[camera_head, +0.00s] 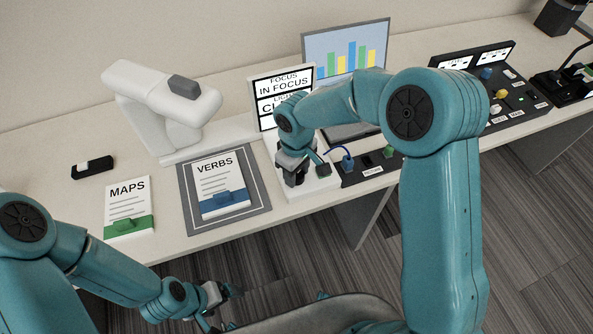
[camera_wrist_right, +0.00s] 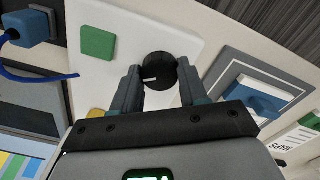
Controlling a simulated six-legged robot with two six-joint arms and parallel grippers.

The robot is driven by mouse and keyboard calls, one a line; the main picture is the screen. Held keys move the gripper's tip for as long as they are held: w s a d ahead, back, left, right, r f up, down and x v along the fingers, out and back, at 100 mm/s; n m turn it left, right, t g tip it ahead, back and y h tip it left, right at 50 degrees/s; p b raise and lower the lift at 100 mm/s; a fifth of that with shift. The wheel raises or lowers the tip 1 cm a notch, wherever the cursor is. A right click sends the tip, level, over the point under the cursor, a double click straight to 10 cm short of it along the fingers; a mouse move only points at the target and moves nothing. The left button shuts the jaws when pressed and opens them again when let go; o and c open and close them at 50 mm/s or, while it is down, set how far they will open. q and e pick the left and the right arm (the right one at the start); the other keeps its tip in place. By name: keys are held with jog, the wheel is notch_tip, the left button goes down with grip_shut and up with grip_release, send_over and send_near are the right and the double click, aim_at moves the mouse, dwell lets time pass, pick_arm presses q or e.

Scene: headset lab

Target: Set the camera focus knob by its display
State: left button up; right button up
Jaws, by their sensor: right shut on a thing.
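The white panel (camera_head: 322,186) stands at the desk's front edge. In the right wrist view, the black focus knob (camera_wrist_right: 159,70) with a white pointer line sits on it. My right gripper (camera_head: 293,178) is shut on the knob, with one finger on each side; it also shows in the wrist view (camera_wrist_right: 158,90). In the head view the gripper hides the knob. The display (camera_head: 283,87) behind reads FOCUS, IN FOCUS; its lower line is partly hidden by my arm. My left gripper (camera_head: 222,307) is open and empty, low in front of the desk.
A green button (camera_wrist_right: 98,42) is beside the knob. A white document camera (camera_head: 165,108) stands over a grey mat (camera_head: 262,201) with the VERBS sheet (camera_head: 215,176). The MAPS sheet (camera_head: 128,190) lies left. A laptop (camera_head: 319,47) and black control panel (camera_head: 530,106) are right.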

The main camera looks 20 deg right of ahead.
jog(key=shift+r+n, duration=0.1)
jog(key=shift+n, duration=0.3)
jog(key=o, duration=1)
jog(key=shift+o, duration=0.2)
notch_tip(320, 180, up, 16)
jog(key=shift+r, duration=0.15)
